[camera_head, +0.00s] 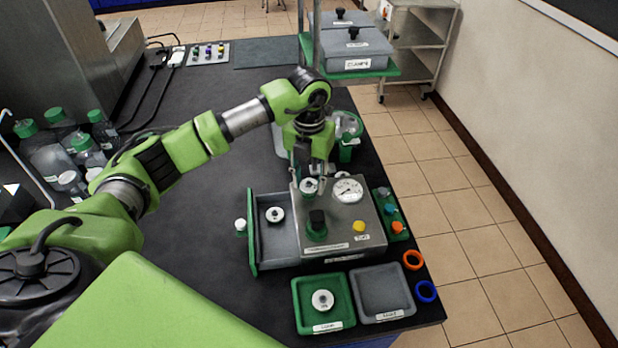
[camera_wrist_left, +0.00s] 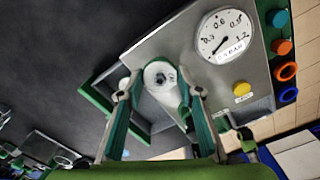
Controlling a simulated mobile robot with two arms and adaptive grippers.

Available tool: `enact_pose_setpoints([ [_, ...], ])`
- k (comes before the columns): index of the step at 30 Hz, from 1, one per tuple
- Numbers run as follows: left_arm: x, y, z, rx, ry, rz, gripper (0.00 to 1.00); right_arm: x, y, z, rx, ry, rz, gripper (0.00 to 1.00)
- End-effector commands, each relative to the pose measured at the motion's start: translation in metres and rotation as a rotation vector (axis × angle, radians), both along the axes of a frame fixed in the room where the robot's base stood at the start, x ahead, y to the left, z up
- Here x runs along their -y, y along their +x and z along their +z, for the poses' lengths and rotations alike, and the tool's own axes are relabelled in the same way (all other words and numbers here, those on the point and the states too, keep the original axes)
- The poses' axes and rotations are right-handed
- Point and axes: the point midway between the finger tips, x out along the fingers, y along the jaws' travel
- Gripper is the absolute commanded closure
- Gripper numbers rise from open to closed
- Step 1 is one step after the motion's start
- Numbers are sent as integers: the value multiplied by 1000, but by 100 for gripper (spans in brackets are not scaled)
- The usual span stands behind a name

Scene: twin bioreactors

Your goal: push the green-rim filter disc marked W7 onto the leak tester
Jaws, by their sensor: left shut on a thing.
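The leak tester (camera_head: 338,228) is a grey box with a round gauge (camera_head: 347,190), a dark green knob (camera_head: 317,226) and a yellow button (camera_head: 359,227). My left gripper (camera_head: 311,182) points down over its back left part. It is shut on a white filter disc (camera_head: 310,186), which shows between the fingers in the left wrist view (camera_wrist_left: 160,75). The disc is at the tester's top; I cannot tell whether it is seated. My right gripper is not in view.
An open drawer (camera_head: 254,246) left of the tester holds another white disc (camera_head: 275,214). A green tray (camera_head: 341,323) with a disc (camera_head: 322,299) and an empty grey tray (camera_head: 382,292) lie in front. Orange (camera_head: 412,260) and blue (camera_head: 426,291) rings lie at the right edge.

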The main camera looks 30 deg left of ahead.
Motion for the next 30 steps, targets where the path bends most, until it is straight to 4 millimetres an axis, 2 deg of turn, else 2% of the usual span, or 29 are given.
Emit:
enact_pose_setpoints([
  [10,0,0,0,-1,0,0,78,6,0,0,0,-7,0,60],
  [30,0,0,0,-1,0,0,78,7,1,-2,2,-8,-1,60],
])
